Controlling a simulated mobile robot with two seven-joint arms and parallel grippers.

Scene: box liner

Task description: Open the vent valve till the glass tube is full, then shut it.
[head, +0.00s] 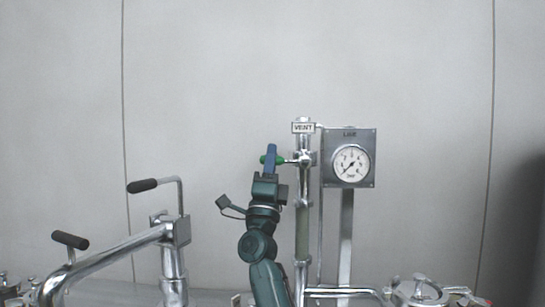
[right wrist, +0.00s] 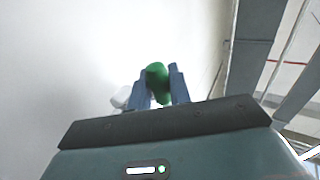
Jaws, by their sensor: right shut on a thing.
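The vent valve has a green handle (head: 279,160) on a chrome pipe under a plate marked VENT (head: 303,127). My right gripper (head: 270,155) is shut on the green handle; in the right wrist view the handle (right wrist: 157,80) sits between the two blue fingers (right wrist: 160,88). The glass tube (head: 302,232) runs upright below the valve and looks dull green; its fill level cannot be told for sure. My left gripper is not in view.
A pressure gauge (head: 351,163) on a grey plate stands just right of the valve. A chrome lever arm with black grips (head: 143,185) stands at the left. Chrome fittings (head: 425,290) sit low at the right. The wall behind is plain.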

